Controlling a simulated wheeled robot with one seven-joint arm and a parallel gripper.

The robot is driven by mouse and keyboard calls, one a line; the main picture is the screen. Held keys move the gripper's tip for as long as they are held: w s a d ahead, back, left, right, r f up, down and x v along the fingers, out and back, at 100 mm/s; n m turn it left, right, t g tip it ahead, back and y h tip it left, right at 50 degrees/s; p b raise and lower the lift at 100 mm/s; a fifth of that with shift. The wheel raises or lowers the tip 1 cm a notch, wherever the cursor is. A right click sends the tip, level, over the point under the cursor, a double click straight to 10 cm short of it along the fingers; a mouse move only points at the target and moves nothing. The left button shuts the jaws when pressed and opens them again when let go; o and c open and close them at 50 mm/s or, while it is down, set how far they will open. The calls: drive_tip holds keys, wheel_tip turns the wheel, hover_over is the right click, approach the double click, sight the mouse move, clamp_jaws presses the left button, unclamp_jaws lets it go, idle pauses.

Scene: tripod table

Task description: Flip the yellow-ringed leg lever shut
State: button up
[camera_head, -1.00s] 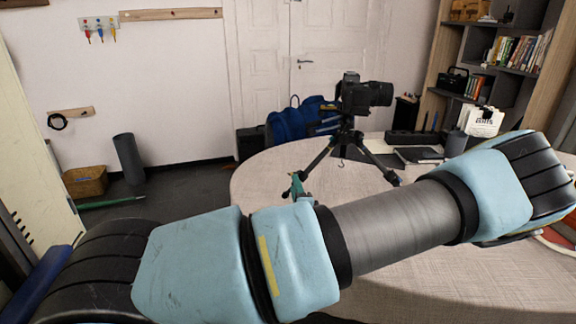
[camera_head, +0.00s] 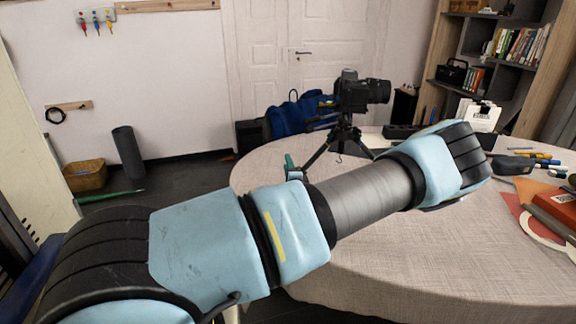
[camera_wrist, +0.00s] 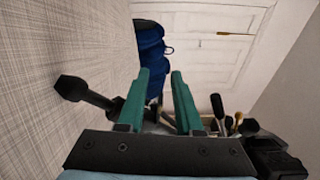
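The black tripod (camera_head: 345,137) stands on the round table with a black camera (camera_head: 362,93) on top. In the wrist view, one tripod leg with a black foot (camera_wrist: 72,88) runs behind my green fingers. In the head view, a green fingertip (camera_head: 290,163) shows at the tripod's lower left; my arm hides the rest.
The round table (camera_head: 450,255) has bare cloth at front right. A red box (camera_head: 553,208), pens and a dark pouch (camera_head: 512,165) lie on its right side. A blue bag (camera_head: 292,118) is behind the tripod, and a shelf (camera_head: 440,75) stands at the back right.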

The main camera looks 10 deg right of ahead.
clamp_jaws()
idle(1.3)
